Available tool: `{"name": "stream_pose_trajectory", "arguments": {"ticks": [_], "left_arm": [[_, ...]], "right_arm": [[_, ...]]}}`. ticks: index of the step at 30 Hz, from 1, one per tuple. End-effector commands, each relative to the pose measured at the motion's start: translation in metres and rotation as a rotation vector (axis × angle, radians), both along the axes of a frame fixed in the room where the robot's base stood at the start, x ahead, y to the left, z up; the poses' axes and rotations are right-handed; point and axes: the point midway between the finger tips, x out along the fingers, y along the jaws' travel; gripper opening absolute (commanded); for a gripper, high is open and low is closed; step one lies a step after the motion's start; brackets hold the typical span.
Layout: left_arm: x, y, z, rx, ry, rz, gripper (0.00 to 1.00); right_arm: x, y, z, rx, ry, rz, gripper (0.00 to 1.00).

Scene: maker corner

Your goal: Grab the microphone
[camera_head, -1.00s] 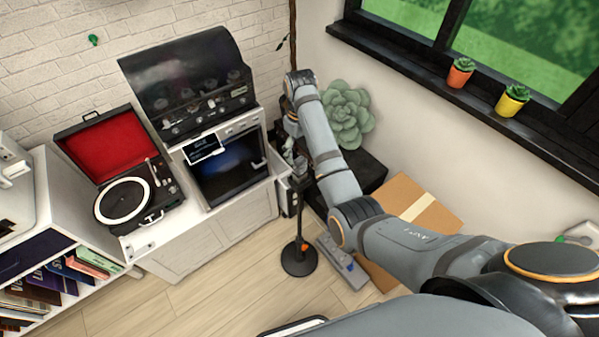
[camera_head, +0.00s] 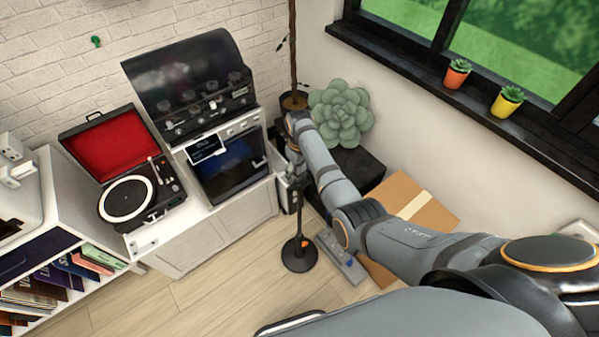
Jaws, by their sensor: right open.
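A black microphone stand with a round base (camera_head: 300,254) stands upright on the wooden floor, in front of the white cabinet. Its pole rises to my right gripper (camera_head: 293,172), where the microphone head is hard to make out. My right arm comes in from the lower right, and its gripper hangs at the top of the stand, overlapping it in the picture. The right gripper is open; I cannot tell whether its fingers are around the microphone or only beside it. My left gripper is not in view.
A cardboard box (camera_head: 420,205), a grey case (camera_head: 342,258) and a succulent (camera_head: 340,112) are close to my right arm. Floor left of the stand is clear.

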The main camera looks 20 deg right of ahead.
Motion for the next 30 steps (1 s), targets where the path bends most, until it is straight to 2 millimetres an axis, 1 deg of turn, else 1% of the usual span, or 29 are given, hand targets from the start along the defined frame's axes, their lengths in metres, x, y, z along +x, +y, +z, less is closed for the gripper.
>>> {"name": "stream_pose_trajectory", "arguments": {"ticks": [5, 6, 18, 21, 30], "left_arm": [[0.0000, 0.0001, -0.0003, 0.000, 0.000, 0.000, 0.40], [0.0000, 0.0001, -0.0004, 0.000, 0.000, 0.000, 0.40], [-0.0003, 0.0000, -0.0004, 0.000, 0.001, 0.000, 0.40], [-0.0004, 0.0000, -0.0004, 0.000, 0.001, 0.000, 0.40], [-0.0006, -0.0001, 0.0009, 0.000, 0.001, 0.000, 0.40]], "right_arm": [[0.0001, 0.0000, -0.0010, 0.000, 0.000, 0.000, 0.68], [0.0001, 0.0000, -0.0010, 0.000, 0.000, 0.000, 0.65], [0.0001, 0.0002, -0.0006, 0.000, 0.000, 0.000, 0.11], [0.0001, 0.0003, -0.0006, 0.000, 0.000, 0.000, 0.00], [0.0008, 0.0003, 0.0016, 0.000, -0.002, 0.000, 0.00]]}}
